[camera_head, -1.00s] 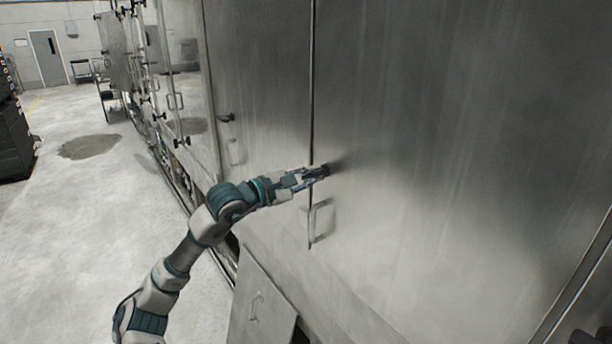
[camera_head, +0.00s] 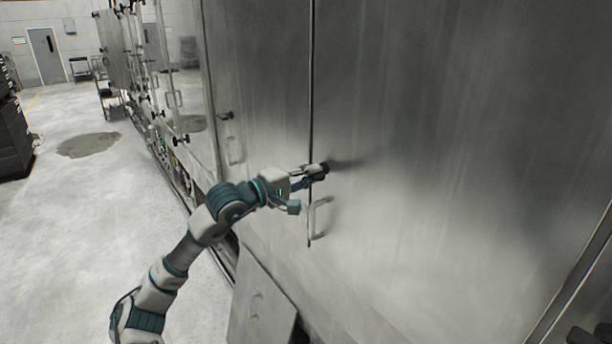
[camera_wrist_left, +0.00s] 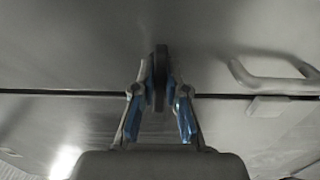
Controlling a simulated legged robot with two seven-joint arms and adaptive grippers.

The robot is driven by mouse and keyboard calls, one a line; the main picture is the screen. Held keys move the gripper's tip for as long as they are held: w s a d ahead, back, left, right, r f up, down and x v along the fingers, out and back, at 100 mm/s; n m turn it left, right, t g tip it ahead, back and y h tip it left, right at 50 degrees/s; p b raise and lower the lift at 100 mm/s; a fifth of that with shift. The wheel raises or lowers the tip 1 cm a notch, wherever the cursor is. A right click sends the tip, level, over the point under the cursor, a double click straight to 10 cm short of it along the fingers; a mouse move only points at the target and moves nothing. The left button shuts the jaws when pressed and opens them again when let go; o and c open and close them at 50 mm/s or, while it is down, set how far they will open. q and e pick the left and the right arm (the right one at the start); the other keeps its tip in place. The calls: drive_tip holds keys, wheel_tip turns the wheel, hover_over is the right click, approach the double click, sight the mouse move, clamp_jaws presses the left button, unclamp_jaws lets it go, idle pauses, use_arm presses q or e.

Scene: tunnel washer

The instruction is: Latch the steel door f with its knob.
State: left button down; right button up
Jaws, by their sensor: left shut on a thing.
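The steel door (camera_head: 440,150) is the large brushed panel right of a dark vertical seam in the head view. It sits level with the panel left of the seam. The dark knob (camera_wrist_left: 160,75) shows between my fingers in the left wrist view, standing across the seam line. In the head view the knob (camera_head: 324,168) is partly hidden by my fingers. My left gripper (camera_head: 318,172) is shut on the knob, its wrist rolled over. It also shows in the left wrist view (camera_wrist_left: 161,95), one finger on each side of the knob.
A D-shaped handle (camera_head: 318,218) stands out just below the knob, close to my fingers. A lower panel (camera_head: 262,300) with a small handle sticks out below my forearm. More washer doors run along the left. The floor (camera_head: 85,220) at left is open.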

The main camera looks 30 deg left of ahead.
use_arm(q)
drive_tip(key=shift+a+r, duration=0.15)
drive_tip(key=shift+r, duration=0.2)
drive_tip(key=c, duration=1.2)
unclamp_jaws()
drive_tip(key=shift+w+d+f, duration=0.25)
drive_tip(key=shift+w+f, duration=0.15)
drive_tip(key=shift+w, duration=0.15)
drive_tip(key=shift+s+a, duration=0.1)
drive_tip(key=shift+s, duration=0.05)
drive_tip(key=shift+s+a+f, duration=0.1)
drive_tip(key=shift+s, duration=0.1)
drive_tip(key=v, duration=1.1)
drive_tip(key=shift+s, duration=0.25)
drive_tip(key=shift+a, duration=0.1)
